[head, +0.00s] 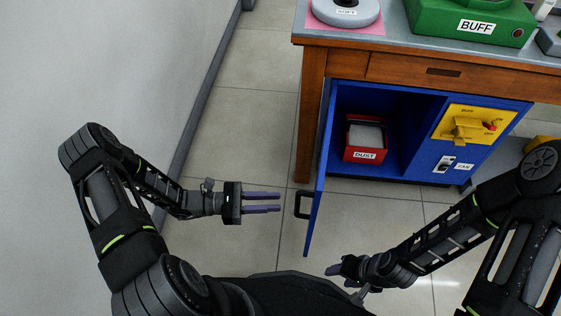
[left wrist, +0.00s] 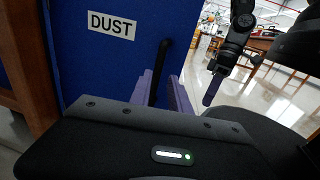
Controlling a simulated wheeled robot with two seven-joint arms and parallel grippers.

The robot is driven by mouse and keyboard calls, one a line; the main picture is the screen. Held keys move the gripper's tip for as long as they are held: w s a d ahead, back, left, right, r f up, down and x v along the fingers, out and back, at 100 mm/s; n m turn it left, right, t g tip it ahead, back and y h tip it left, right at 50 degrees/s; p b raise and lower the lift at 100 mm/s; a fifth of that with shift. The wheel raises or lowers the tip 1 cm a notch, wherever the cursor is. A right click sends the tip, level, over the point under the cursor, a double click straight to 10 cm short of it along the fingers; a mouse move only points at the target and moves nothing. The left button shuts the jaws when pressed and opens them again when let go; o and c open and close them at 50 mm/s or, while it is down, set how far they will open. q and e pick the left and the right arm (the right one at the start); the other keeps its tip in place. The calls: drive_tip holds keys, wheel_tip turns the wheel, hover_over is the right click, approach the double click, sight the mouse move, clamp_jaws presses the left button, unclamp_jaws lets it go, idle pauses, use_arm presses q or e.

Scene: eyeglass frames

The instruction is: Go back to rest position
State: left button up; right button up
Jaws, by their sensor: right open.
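My left gripper (head: 279,202) is left of the open blue cabinet door (head: 318,185). Its purple fingers are parallel, apart and empty, pointing right at the black door handle (head: 302,205), with a small gap before it. In the left wrist view the handle (left wrist: 160,70) lines up between the fingers (left wrist: 161,98), on the door (left wrist: 105,60) labelled DUST. My right gripper (head: 333,269) is low in the middle of the head view, right of the door's free edge, and holds nothing visible. It also shows in the left wrist view (left wrist: 210,92), where its opening is hard to see.
A red DUST bin (head: 365,140) stands inside the blue cabinet (head: 400,155). A yellow panel (head: 470,128) and FAN switch (head: 444,164) are to its right. The worktop (head: 397,38) carries a green BUFF box (head: 470,25). A wall (head: 100,70) bounds the left; floor (head: 245,130) is clear between.

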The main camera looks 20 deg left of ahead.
use_arm(q)
drive_tip(key=s+d+f+m+g+y, duration=0.3)
drive_tip(key=s+f+m+g+y, duration=0.15)
drive_tip(key=s+m, duration=0.3)
drive_tip(key=s+d+f+m+g+y, duration=0.4)
drive_tip(key=s+f+m+y, duration=0.2)
drive_tip(key=s, duration=0.2)
drive_tip(key=w+r+m+t+y+p, duration=0.1)
drive_tip(key=r+m+t+p, duration=0.1)
drive_tip(key=r+p, duration=1)
drive_tip(key=w+d+r+m+t+y+p, duration=0.1)
drive_tip(key=r+m+p, duration=0.3)
drive_tip(key=r+p, duration=0.8)
drive_tip(key=shift+w+d+r+t, duration=0.35)
drive_tip(key=shift+w+r, duration=0.2)
drive_tip(key=shift+r, duration=0.1)
drive_tip(key=shift+m+y, duration=0.25)
drive_tip(key=shift+w+a, duration=0.1)
